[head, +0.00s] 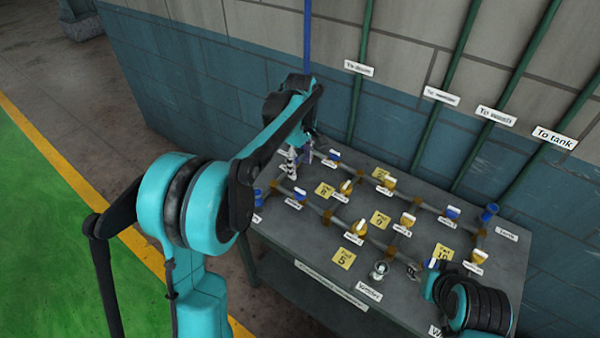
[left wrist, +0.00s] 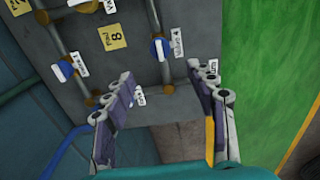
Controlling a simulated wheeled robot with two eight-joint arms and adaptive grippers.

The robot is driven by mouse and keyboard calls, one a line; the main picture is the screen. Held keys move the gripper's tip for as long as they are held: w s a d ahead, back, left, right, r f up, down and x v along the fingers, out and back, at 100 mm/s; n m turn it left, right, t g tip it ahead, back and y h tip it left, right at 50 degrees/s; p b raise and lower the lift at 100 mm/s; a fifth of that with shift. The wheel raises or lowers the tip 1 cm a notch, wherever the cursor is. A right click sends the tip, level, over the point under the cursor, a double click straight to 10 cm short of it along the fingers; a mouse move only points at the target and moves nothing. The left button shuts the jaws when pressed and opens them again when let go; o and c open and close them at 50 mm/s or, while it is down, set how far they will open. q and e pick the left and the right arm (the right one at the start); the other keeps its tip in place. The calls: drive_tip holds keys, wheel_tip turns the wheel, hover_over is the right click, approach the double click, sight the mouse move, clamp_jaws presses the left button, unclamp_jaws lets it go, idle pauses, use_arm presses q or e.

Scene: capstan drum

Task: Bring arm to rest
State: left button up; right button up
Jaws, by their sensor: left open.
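My left arm (head: 275,125) reaches from the left over the far left end of the bench. Its gripper (head: 297,160) points down near the left end of the pipework. In the left wrist view the two fingers of the left gripper (left wrist: 168,85) are spread apart with nothing between them. A blue valve handle and white tag (left wrist: 160,50) show beyond them; the gripper appears apart from it. My right arm (head: 475,305) shows at the lower right, over the bench's right end. Its fingers are too small and dark to read.
The grey bench (head: 290,260) carries a pipe grid with blue and yellow valves, yellow pad labels (head: 343,258) and a small round gauge (head: 380,269). A block wall (head: 200,70) with green pipes stands behind. The green floor (head: 40,240) at the left is clear.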

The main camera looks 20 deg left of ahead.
use_arm(q)
drive_tip(key=shift+r, duration=0.15)
idle(0.3)
drive_tip(key=s+r+m+t+b, duration=0.1)
drive_tip(key=s+r+m+t, duration=0.1)
drive_tip(key=s+m, duration=0.35)
drive_tip(key=s+r+m+t, duration=0.2)
drive_tip(key=s, duration=0.6)
drive_tip(key=s+f+m+t, duration=0.1)
drive_tip(key=s+f+m, duration=0.1)
drive_tip(key=s, duration=0.3)
drive_tip(key=s+f+m+t, duration=0.2)
drive_tip(key=s+f+m, duration=0.1)
drive_tip(key=s, duration=0.3)
drive_tip(key=shift+s+m+b, duration=0.3)
drive_tip(key=shift+m+b, duration=0.1)
drive_tip(key=shift+m, duration=0.45)
drive_tip(key=shift+f, duration=0.1)
